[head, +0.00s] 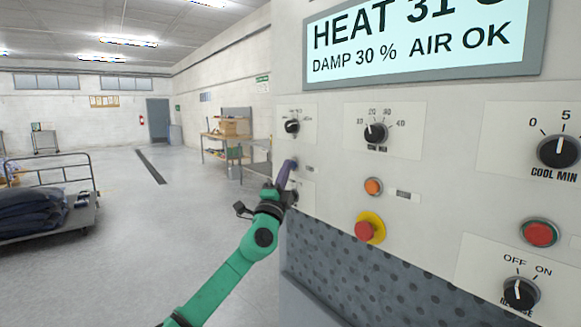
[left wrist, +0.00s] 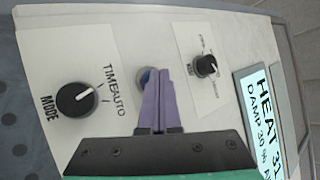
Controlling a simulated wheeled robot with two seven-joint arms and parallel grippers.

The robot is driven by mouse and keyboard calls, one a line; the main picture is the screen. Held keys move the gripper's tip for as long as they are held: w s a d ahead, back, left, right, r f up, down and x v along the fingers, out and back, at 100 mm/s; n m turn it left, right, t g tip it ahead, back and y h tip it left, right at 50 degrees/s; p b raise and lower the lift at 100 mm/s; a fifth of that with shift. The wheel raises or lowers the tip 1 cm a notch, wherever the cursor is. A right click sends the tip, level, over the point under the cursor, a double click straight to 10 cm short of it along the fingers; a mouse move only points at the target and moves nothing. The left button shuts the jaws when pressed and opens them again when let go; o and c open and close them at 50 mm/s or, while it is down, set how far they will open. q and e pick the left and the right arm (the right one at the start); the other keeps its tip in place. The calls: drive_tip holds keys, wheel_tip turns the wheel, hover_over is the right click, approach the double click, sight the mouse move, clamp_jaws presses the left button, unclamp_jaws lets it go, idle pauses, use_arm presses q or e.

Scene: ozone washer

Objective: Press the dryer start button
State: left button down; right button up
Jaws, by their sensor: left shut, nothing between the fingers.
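The dryer's pale control panel (head: 330,180) fills the right of the head view. My left gripper (head: 290,163) is shut and empty, with its purple fingers pointing at the panel's left part. In the left wrist view its fingertips (left wrist: 158,72) lie over a round blue button (left wrist: 146,75), which they partly cover. I cannot tell whether they touch it. The small label beside that button (head: 312,170) is too small to read. My right gripper is not in view.
Near the fingers are a mode knob (left wrist: 77,99) and another black knob (left wrist: 206,66). An orange button (head: 373,186), a red mushroom button on yellow (head: 370,228) and a red button (head: 540,232) sit further right. The display (head: 420,45) reads HEAT 31. Open floor lies left.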

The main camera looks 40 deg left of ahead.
use_arm(q)
drive_tip(key=shift+s, duration=0.1)
drive_tip(key=shift+s+a, duration=0.2)
drive_tip(key=shift+s, duration=0.5)
drive_tip(key=s, duration=0.2)
drive_tip(key=s+a+b, duration=0.1)
drive_tip(key=s, duration=0.1)
drive_tip(key=shift+s+a, duration=0.2)
drive_tip(key=shift+s, duration=0.2)
idle(0.4)
